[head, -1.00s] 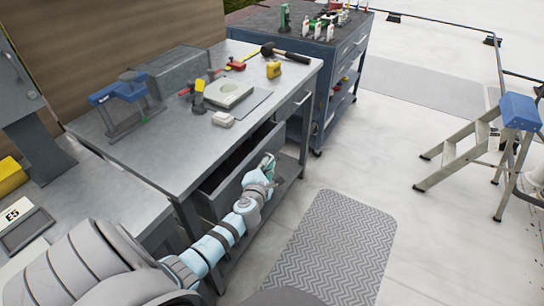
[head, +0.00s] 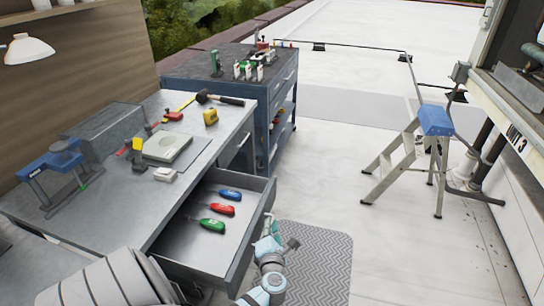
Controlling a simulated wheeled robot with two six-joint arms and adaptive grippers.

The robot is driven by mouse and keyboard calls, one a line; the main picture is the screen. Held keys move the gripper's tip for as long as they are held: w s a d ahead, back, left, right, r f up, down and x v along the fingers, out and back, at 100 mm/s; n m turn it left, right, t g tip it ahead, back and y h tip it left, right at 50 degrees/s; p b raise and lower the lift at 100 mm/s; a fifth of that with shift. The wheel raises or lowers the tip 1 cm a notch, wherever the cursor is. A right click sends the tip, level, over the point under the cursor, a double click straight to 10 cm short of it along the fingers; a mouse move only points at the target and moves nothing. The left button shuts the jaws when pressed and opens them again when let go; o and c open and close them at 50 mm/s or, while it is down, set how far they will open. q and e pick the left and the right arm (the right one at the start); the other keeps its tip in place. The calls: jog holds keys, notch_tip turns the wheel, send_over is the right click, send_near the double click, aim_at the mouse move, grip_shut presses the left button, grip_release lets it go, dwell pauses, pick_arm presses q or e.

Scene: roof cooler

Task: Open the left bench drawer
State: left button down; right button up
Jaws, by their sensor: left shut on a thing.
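The left bench drawer (head: 262,212) is pulled far out of the grey metal bench (head: 112,182). Three screwdrivers lie inside it: one blue (head: 230,194), one red (head: 221,209) and one green (head: 212,225). My left gripper (head: 269,224) is at the outer face of the drawer front, shut on the drawer handle. The handle itself is hidden by the gripper and the drawer front. My right gripper is not in view.
A blue tool cart (head: 216,72) stands behind. A patterned mat (head: 315,262) lies beside the drawer. A stepladder (head: 410,155) stands to the right with clear floor between.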

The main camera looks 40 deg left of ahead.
pick_arm(q)
jog(key=shift+d, duration=0.1)
jog(key=c, duration=2)
grip_release()
jog(key=v, duration=0.7)
jog(key=shift+s+d, duration=0.15)
jog(key=shift+d, duration=0.05)
